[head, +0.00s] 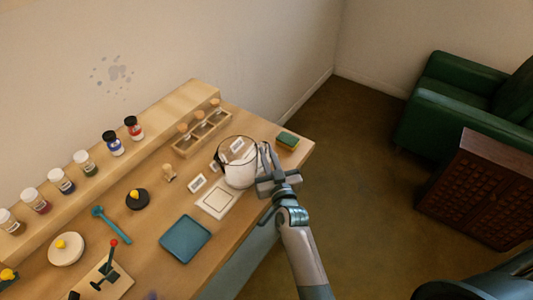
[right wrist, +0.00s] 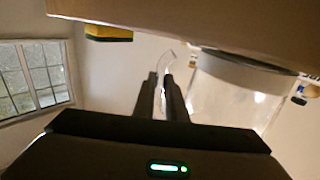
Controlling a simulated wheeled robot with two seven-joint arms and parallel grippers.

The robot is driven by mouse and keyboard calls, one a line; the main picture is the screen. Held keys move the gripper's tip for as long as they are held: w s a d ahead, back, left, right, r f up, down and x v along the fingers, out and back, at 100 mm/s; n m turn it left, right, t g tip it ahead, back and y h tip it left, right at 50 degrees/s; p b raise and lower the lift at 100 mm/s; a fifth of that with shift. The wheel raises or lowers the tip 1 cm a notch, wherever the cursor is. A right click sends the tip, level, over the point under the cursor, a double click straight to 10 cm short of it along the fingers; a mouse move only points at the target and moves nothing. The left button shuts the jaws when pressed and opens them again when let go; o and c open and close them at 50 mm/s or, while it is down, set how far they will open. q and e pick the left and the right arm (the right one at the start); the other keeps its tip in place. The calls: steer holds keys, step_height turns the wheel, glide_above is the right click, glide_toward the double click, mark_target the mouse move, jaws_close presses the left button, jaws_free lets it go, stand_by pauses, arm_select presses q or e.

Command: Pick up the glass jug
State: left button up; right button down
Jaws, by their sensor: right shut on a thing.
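The clear glass jug (head: 238,172), with white contents low inside, stands upright at the right part of the table. It also shows in the right wrist view (right wrist: 232,98), which is upside down, at the right. My right gripper (head: 265,172) is at the jug's right side. In the right wrist view the fingers (right wrist: 163,88) are shut on the jug's thin curved handle. The jug's base is at or very near the tabletop; I cannot tell if there is a gap. My left gripper is not in view.
A green-and-yellow sponge (head: 288,140) lies right of the jug near the table corner. A wooden rack (head: 200,134) is behind it. A white square pad (head: 217,200) and a blue tray (head: 186,239) lie in front and left. Several pigment jars (head: 114,143) stand on the shelf.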

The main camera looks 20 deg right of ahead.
mark_target(267, 146)
steer(key=shift+r+p, duration=1.85)
steer(key=shift+r, duration=0.2)
steer(key=s+d+r+p, duration=0.5)
steer(key=s+d+r, duration=0.1)
steer(key=s, duration=0.3)
steer(key=shift+d+r, duration=0.2)
steer(key=shift+d, duration=0.3)
steer(key=shift+s, duration=0.15)
